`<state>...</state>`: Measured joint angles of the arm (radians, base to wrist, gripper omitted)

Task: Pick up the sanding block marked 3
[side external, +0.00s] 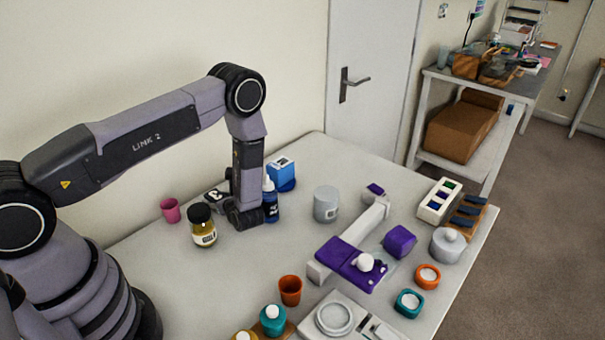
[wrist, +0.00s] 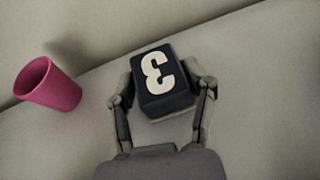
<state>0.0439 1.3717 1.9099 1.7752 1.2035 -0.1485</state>
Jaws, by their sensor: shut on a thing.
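The sanding block marked 3 (wrist: 158,80) is dark with a large pale 3 on top, which reads upside down or mirrored in the wrist view. My gripper (wrist: 162,100) is shut on it, one finger along each side. In the side external view, the block (side external: 216,196) shows at the back of the table, partly hidden by my gripper (side external: 240,218). I cannot tell whether the block touches the table or is slightly raised.
A pink cup (wrist: 50,86) stands left of the block. A grey canister (side external: 326,204) is further right. Table between the pink cup and wall is clear.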

